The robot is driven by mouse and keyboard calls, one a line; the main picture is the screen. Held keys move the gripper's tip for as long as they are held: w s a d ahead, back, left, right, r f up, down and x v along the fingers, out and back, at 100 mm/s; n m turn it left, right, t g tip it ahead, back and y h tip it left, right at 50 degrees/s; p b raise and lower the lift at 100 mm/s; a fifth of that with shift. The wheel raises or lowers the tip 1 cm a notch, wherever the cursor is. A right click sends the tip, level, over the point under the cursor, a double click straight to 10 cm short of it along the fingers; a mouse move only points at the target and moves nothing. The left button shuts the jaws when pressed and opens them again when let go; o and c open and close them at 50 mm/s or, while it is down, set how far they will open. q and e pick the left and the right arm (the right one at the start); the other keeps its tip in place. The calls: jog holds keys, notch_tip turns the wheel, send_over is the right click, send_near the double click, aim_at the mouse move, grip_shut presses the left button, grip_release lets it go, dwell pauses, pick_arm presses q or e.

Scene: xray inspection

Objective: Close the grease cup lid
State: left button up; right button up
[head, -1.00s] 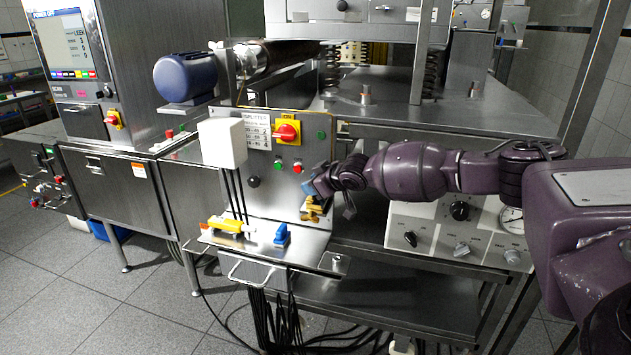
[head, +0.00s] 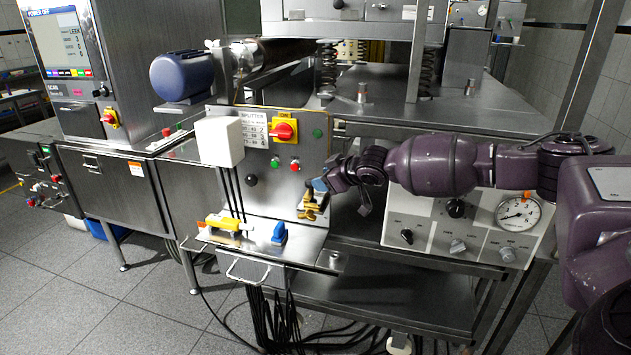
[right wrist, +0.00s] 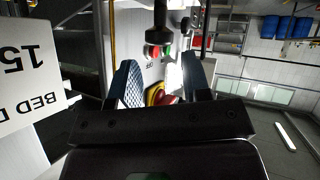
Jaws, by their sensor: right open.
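The brass grease cup (head: 309,207) is on the lower right of the steel splitter panel, just above the small shelf. It is small here, and I cannot tell how far its lid stands open. My right gripper (head: 342,198) is open just right of the cup, with its bluish fingertip close to the brass. I cannot tell whether they touch. In the right wrist view the two blue-padded fingers (right wrist: 162,84) are spread apart, with a red and yellow thing seen between them. My left gripper is not in view.
A yellow-handled tool (head: 228,226) and a blue object (head: 279,234) sit on the small shelf (head: 310,247). A pressure gauge (head: 519,213) is on the box at right.

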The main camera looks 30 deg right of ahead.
jog(key=v, duration=0.4)
jog(key=shift+s+r, duration=0.1)
jog(key=shift+s, duration=0.05)
dwell(0.5)
